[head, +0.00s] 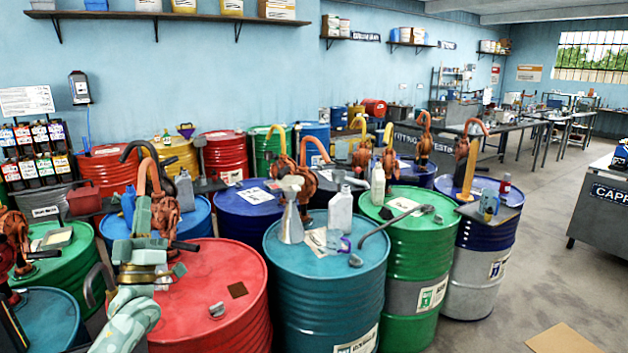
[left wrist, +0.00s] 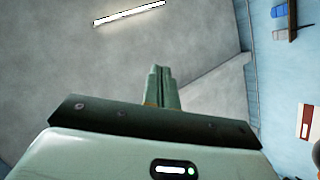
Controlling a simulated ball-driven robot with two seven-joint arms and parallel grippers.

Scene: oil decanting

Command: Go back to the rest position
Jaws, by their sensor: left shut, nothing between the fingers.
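My left gripper (head: 143,205) is at the left of the head view, raised in front of the red drum (head: 215,275) and the blue drum behind it. Its pale green fingers point up. In the left wrist view the fingers (left wrist: 161,84) are together with nothing between them, against the grey ceiling (left wrist: 60,50). My right gripper is in neither view.
Drums stand close around my left arm. The teal drum (head: 350,280) carries a metal funnel (head: 290,215) and a white bottle (head: 340,208). The green drum (head: 405,250) has a dark-handled tool (head: 395,222) on top. Floor (head: 540,260) is free at the right.

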